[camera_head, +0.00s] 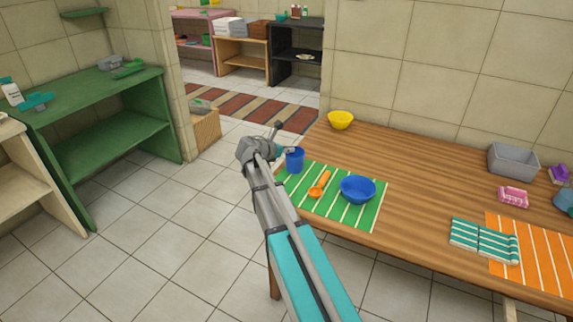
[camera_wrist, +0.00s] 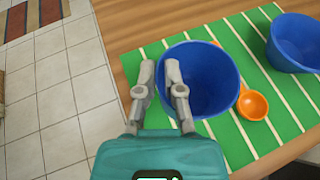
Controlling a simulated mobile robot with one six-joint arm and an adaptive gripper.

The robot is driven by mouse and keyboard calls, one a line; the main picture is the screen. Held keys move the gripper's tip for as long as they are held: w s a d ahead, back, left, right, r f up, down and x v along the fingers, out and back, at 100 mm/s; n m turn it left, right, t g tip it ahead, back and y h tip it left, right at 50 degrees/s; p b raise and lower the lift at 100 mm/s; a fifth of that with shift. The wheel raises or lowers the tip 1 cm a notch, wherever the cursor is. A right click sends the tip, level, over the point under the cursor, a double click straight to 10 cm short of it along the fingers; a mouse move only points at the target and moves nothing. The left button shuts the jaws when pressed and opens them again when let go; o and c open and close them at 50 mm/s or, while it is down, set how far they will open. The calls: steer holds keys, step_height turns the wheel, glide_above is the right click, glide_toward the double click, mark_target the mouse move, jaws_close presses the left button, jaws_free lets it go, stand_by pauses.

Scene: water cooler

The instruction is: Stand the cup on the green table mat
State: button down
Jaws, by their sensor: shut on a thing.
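The blue cup (camera_head: 295,161) is upright over the left end of the green table mat (camera_head: 345,212), which has white stripes. It also shows in the wrist view (camera_wrist: 212,85), open end up and empty. I cannot tell whether its base touches the mat. My gripper (camera_head: 281,151) is at the left side of the cup. In the wrist view my gripper (camera_wrist: 160,70) is shut on the cup's wall near the rim, with one finger outside it and the other at the rim. The cup's underside is hidden.
An orange spoon (camera_head: 320,185) and a blue bowl (camera_head: 357,189) lie on the mat right of the cup. A yellow bowl (camera_head: 341,120) stands at the back of the wooden table (camera_head: 420,165). A grey bin (camera_head: 513,160) and an orange mat (camera_head: 540,258) are at the right.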

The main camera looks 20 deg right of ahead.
steer(key=shift+w+f+b, duration=0.3)
steer(key=shift+w+f, duration=0.15)
steer(key=shift+f, duration=0.1)
steer(key=shift+w+f+b, duration=0.2)
steer(key=shift+f+b, duration=0.8)
steer(key=shift+w+f+b, duration=0.2)
steer(key=shift+f+b, duration=0.8)
steer(key=c, duration=0.8)
jaws_free()
steer(key=shift+o, duration=0.2)
steer(key=shift+s+a+r+p, duration=0.15)
steer(key=shift+a+r+p, duration=0.2)
steer(key=shift+a, duration=0.15)
steer(key=p+v, duration=0.4)
steer(key=v, duration=0.6)
steer(key=shift+a, duration=0.35)
